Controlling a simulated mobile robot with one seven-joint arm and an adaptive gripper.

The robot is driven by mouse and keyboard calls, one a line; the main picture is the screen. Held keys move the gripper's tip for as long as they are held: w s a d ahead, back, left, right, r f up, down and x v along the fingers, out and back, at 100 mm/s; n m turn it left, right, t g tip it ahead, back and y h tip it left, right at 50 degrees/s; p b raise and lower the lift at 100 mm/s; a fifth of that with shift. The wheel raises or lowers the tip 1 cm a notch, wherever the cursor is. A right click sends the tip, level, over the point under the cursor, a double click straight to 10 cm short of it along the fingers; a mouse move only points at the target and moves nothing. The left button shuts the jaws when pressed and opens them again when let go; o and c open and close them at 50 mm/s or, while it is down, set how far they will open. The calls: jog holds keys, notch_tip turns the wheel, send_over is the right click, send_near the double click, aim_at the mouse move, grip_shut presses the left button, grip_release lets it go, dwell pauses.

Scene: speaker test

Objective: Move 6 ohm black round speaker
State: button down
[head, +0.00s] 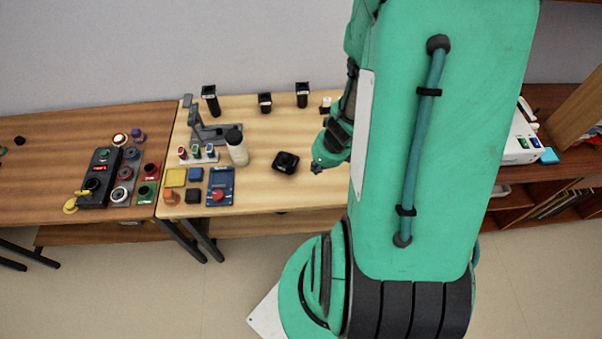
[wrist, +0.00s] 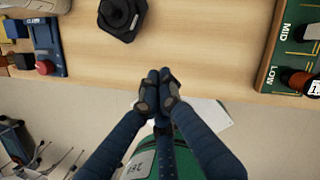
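I cannot pick out a speaker marked 6 ohm; no such label is readable. In the wrist view, a dark round part with an orange band (wrist: 297,79) sits on a green board (wrist: 273,76) marked MID and LOW at the right edge. In the head view, several small round parts, including a red and black one (head: 151,169), stand left of the pale table. My gripper (wrist: 158,78) has its fingertips together with nothing seen between them. It hangs near the table's front edge, left of the green board. In the head view my arm hides most of it.
A black square block with a round top (head: 286,162) stands on the pale table (head: 250,195). Left of it are a white bottle (head: 237,151) and a blue box with a red button (head: 220,185). A black device with a red display (head: 98,178) is farther left.

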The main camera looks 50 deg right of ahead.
aim_at(289, 160)
jog(key=shift+f, duration=0.15)
jog(key=b+x, duration=0.5)
jog(key=x, duration=0.5)
jog(key=shift+w, duration=2)
jog(key=shift+w+r, duration=0.25)
jog(key=shift+w+d+p, duration=0.1)
jog(key=shift+w+p, duration=0.95)
jog(key=shift+w, duration=1.95)
jog(key=shift+s, duration=0.15)
